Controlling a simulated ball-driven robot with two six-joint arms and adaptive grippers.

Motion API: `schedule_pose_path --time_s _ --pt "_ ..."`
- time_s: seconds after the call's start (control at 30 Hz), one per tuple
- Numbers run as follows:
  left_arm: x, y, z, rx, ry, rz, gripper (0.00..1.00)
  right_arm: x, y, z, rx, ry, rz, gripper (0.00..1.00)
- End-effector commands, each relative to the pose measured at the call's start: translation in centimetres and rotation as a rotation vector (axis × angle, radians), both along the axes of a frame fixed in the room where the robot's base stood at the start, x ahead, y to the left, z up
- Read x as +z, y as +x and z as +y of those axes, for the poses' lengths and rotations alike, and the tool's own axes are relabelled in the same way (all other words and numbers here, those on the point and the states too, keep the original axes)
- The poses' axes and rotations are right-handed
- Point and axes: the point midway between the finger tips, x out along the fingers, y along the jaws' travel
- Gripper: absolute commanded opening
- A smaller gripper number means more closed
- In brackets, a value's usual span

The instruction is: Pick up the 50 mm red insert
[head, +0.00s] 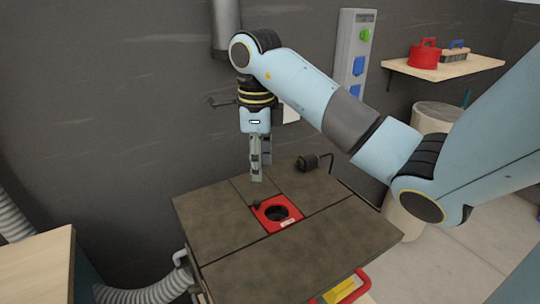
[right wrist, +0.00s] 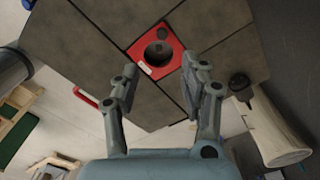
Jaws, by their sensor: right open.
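The red insert (head: 266,222) is a flat square plate with a round dark hole, set in the brown table top. A small dark knob stands at its back left corner and a pale label is on its front edge. It also shows in the right wrist view (right wrist: 172,66), beyond the fingers. My right gripper (head: 257,178) points down above the table, behind and slightly left of the insert, apart from it. In the right wrist view (right wrist: 162,85) its two fingers are spread with nothing between them. My left gripper is not in view.
The table top (head: 220,220) is otherwise mostly bare. A black part on a bent rod (head: 309,162) sits at its back edge. A grey hose (head: 150,290) runs at the lower left beside a wooden surface (head: 40,265). A shelf (head: 450,66) holds a red case (head: 424,57).

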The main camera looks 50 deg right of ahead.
Motion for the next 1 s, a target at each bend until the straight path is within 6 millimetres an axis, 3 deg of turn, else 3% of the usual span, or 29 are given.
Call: schedule_pose_path --time_s 0.3,0.6,0.7,0.83,1.0 --pt "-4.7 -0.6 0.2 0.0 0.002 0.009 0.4 -4.8 0.0 0.0 -0.001 0.0 0.001 0.44" --pt "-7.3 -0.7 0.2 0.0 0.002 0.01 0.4 -7.6 0.4 0.1 -0.002 0.002 0.001 0.44" --pt "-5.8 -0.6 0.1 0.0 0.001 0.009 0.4 -8.6 0.7 0.1 -0.002 0.004 0.005 0.44" --pt "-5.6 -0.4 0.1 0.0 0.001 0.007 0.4 -10.1 0.7 0.1 -0.001 0.002 0.003 0.44" --pt "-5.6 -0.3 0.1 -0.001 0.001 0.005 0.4 -10.5 0.7 0.0 0.0 0.0 0.0 0.44"
